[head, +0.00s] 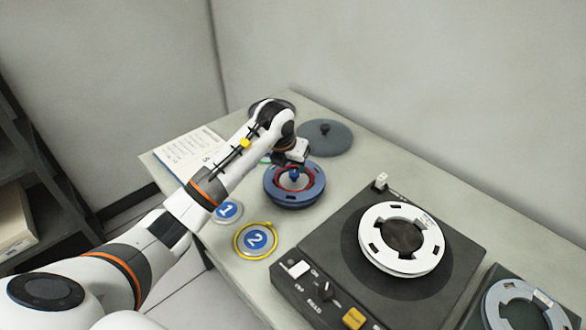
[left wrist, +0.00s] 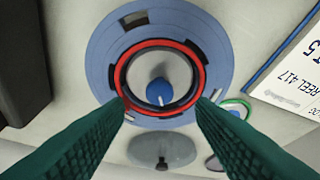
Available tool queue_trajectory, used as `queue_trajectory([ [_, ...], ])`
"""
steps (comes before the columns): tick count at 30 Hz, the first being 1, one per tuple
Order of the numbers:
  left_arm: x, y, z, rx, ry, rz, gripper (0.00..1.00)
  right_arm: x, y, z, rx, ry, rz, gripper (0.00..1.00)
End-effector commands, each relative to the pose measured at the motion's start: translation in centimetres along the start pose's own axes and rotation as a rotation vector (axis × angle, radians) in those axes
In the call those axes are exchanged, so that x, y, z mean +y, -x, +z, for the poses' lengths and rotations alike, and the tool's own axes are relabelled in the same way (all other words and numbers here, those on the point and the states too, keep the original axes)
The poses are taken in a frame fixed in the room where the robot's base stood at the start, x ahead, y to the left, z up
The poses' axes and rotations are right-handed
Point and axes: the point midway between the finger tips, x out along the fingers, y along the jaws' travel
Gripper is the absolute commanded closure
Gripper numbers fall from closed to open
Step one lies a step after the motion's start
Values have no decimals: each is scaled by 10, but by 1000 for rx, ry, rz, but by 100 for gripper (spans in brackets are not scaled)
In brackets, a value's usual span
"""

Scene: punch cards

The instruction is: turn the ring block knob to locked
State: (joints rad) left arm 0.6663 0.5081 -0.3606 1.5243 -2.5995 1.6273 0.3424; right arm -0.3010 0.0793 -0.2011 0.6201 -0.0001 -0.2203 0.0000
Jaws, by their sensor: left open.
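The ring block (head: 292,196) is a round blue block with a red ring, on the table below my left gripper. In the left wrist view the blue ring block (left wrist: 103,48) fills the upper middle, with the red ring (left wrist: 201,75) around a pale centre. A small blue knob (left wrist: 160,92) with a pointer stands in that centre. My left gripper (left wrist: 160,108) is open, its two green fingers apart on either side of the knob and over the ring's lower edge. In the head view the gripper (head: 293,166) is just above the knob. I cannot read any locked mark. My right gripper is not in view.
A dark player (head: 390,300) with a white reel (head: 402,238), switches and a yellow button stands at right. A grey lid (head: 325,138) lies behind. Discs marked 1 (head: 228,211) and 2 (head: 256,240) lie in front. A printed sheet (head: 188,152) lies at left.

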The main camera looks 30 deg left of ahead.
Motion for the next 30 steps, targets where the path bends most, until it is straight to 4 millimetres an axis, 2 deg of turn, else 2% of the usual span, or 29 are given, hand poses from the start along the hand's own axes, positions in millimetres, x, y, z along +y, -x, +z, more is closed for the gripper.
queue_trajectory([
  [3,1,-21,1,-4,1,1,50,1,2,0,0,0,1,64],
  [9,0,-42,0,-1,1,1,50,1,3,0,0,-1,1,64],
  [20,0,-47,0,1,-1,1,50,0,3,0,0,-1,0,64],
  [28,0,-47,0,1,-1,1,94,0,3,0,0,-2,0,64],
  [30,0,-47,0,1,-2,1,94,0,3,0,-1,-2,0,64],
])
